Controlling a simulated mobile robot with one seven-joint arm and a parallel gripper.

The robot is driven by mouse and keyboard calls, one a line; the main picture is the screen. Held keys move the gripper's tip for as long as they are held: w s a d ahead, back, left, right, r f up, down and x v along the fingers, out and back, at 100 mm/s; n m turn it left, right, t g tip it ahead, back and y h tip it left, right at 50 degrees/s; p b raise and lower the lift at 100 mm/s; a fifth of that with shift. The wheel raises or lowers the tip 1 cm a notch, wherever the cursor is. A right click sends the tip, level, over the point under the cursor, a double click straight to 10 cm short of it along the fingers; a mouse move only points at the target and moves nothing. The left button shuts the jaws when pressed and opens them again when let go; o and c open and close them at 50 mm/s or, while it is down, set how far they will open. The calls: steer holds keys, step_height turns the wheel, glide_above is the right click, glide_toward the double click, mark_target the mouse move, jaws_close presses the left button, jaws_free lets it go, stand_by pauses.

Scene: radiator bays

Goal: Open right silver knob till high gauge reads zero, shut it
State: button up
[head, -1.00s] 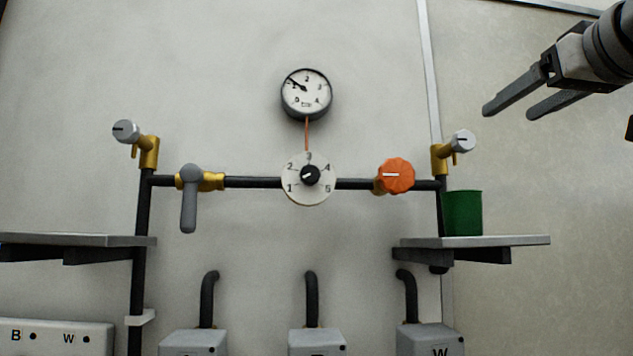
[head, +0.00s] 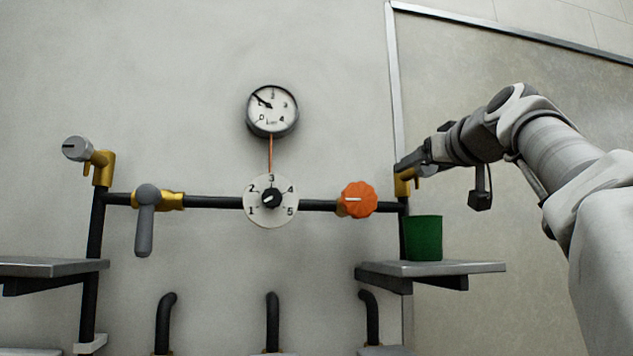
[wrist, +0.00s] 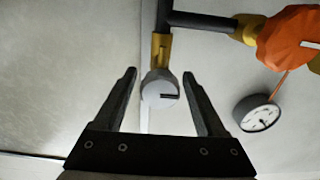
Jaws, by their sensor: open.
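The right silver knob (wrist: 158,92) shows in the wrist view with a dark slot across its face, on a brass valve (wrist: 160,50). My open gripper (wrist: 160,76) has a finger on each side of it, with a visible gap on both sides. In the head view my gripper (head: 412,161) is at the brass valve (head: 403,183) and hides most of the knob. The high gauge (head: 272,110) is on the wall; its needle points up-left, near 1. It also shows at an angle in the wrist view (wrist: 257,114).
A green cup (head: 424,238) stands on the right shelf (head: 470,267) just below the valve. An orange knob (head: 358,200), a numbered dial (head: 271,201) and a grey lever (head: 146,220) sit along the black pipe. Another silver knob (head: 77,149) is far left.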

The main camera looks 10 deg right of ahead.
steer(key=shift+w, duration=0.75)
jaws_close()
